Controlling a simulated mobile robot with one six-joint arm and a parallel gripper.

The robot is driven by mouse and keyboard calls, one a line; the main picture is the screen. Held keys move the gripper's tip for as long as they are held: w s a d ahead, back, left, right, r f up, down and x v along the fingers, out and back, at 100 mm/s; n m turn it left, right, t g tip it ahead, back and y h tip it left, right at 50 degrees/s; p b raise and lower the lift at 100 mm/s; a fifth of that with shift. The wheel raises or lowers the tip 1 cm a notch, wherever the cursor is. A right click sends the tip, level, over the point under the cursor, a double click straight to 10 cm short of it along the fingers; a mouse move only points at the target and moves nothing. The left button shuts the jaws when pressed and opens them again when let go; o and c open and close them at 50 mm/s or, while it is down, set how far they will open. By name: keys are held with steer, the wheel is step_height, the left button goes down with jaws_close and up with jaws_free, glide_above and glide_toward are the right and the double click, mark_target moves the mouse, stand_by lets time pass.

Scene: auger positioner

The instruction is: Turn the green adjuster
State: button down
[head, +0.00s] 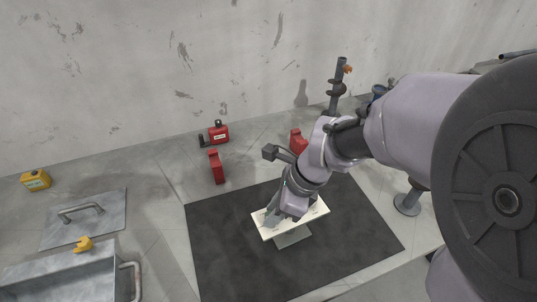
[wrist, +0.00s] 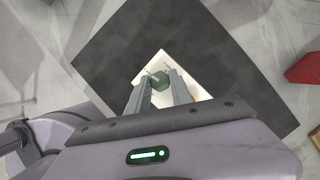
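The green adjuster (wrist: 159,80) is a small block-like knob on a white plate in the wrist view. The white plate (head: 313,216) stands raised on a support above a dark mat, and its pale top also shows in the wrist view (wrist: 160,60). My gripper (wrist: 159,84) is open, with one grey finger on each side of the adjuster and gaps visible beside it. Whether the fingertips reach down to its height I cannot tell. In the head view my gripper (head: 270,216) points down over the plate's left part, and the adjuster is hidden there.
The dark mat (head: 225,240) is clear around the plate. Red objects (head: 216,166) stand behind it near the wall, one (head: 298,141) close behind my arm. A dark auger (head: 338,88) stands at the back. A metal plate with a handle (head: 110,205) and a yellow box (head: 36,180) are left.

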steer(key=shift+r+n+p, duration=0.1)
steer(key=shift+n+p, duration=0.25)
steer(key=shift+n, duration=0.05)
steer(key=n+g+p, duration=0.1)
steer(key=n+p, duration=0.1)
steer(key=n, duration=0.1)
steer(key=shift+w+r, duration=0.1)
steer(key=n+g+p, duration=0.2)
steer(key=n+p, duration=0.2)
steer(key=shift+w+n, duration=0.15)
steer(key=shift+n, duration=0.15)
steer(key=n+p, duration=0.1)
steer(key=n, duration=0.1)
steer(key=n+g+h+p, duration=0.1)
steer(key=n+p, duration=0.1)
steer(key=shift+w+a+g, duration=0.1)
steer(key=shift+a+g, duration=0.05)
steer(key=shift+g, duration=0.15)
steer(key=shift+n+h+p, duration=0.7)
steer(key=shift+n+p, duration=0.5)
steer(key=shift+n, duration=0.5)
steer(key=shift+f, duration=0.2)
steer(key=c, duration=1.1)
jaws_free()
steer(key=shift+c, duration=0.2)
steer(key=shift+r, duration=0.1)
